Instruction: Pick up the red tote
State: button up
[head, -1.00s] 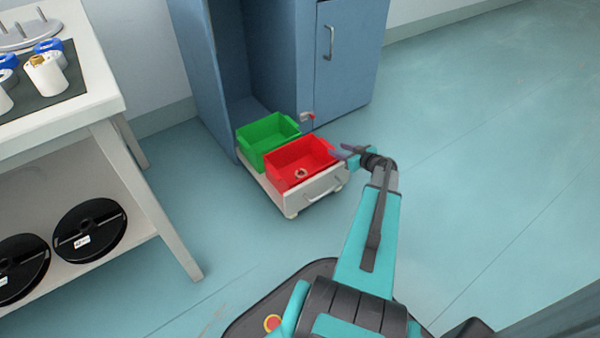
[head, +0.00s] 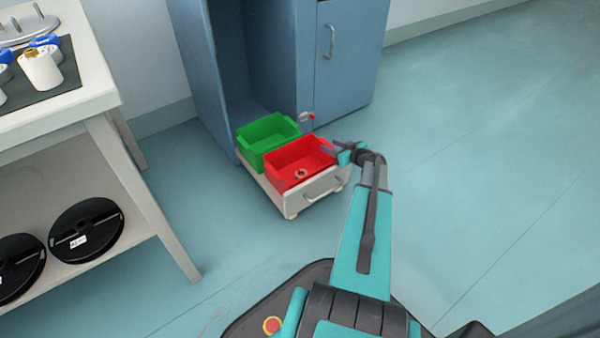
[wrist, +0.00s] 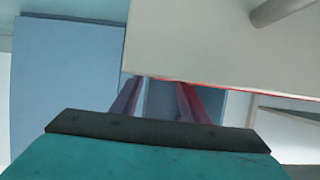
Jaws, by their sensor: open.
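A green tote (head: 262,140) sits behind the red one in the same drawer. The blue cabinet (head: 345,60) stands behind. The floor (head: 490,150) to the right is clear.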

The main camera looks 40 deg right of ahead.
aim_at(327, 144)
jog(key=shift+b+x, duration=0.65)
jog(key=shift+x, duration=1.2)
grip_shut()
